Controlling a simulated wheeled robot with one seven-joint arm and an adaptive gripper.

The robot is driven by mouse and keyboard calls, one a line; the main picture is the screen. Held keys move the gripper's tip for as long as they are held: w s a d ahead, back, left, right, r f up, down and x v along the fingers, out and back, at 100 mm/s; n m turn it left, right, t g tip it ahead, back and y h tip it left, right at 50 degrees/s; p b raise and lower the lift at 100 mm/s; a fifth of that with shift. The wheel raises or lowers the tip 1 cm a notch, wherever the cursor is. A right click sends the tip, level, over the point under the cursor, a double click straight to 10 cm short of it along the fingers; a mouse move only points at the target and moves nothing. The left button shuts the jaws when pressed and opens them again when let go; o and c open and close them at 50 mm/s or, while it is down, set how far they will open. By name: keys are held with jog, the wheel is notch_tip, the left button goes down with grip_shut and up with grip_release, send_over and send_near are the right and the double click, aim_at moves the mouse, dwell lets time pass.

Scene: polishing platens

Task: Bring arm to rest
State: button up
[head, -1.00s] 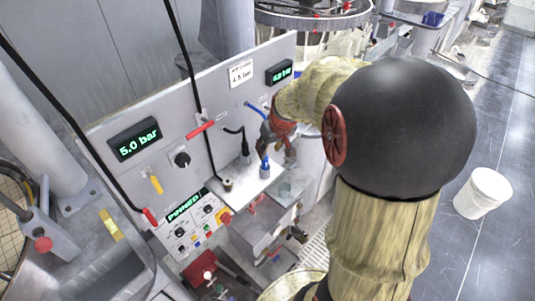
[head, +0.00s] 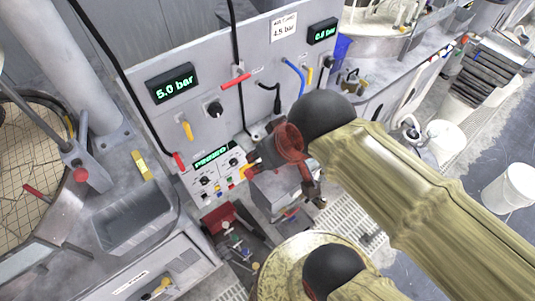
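My arm comes in from the right in a yellowish cloth cover, with a black rounded joint in front of the control panel (head: 200,130).
The panel bears a 5.0 bar display (head: 173,83), a 0.8 bar display (head: 322,32), knobs, hoses and a yellow lever (head: 187,129). A grey basin (head: 133,216) is at left. White buckets (head: 508,188) stand on the floor at right, where floor is open.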

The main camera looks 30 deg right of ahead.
notch_tip(320, 180, down, 16)
jog(key=b, duration=1.5)
jog(key=shift+r+b, duration=0.2)
jog(key=shift+b, duration=0.1)
